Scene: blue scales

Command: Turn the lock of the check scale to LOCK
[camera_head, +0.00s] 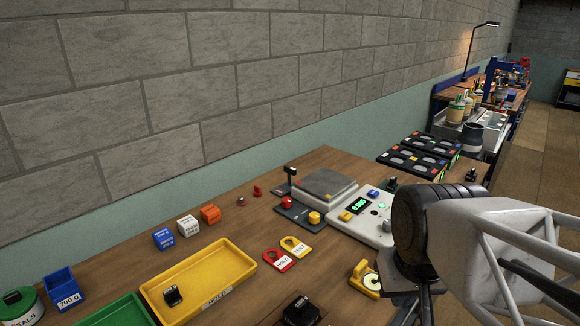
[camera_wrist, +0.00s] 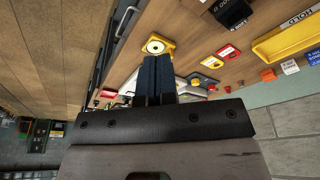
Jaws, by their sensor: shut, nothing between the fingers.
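The check scale has a grey weighing pan (camera_head: 325,184) and a white console (camera_head: 375,228) with a green lit display. In front of the pan are a yellow knob (camera_head: 314,217) and a red knob (camera_head: 286,203); I cannot tell which part is the lock, and no LOCK lettering is readable. My gripper shows in the wrist view (camera_wrist: 157,58), shut and empty. In the head view my wrist stands right of the console and covers part of that area. In the wrist view the fingers hide much of the scale behind them.
A yellow piece with a pale disc (camera_head: 370,280) lies in front of the console; it also shows beyond my fingertips (camera_wrist: 157,46). Red (camera_head: 279,260) and yellow (camera_head: 295,246) tags lie left of it. A yellow tray (camera_head: 243,257) and coloured blocks (camera_head: 188,225) stand further left.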

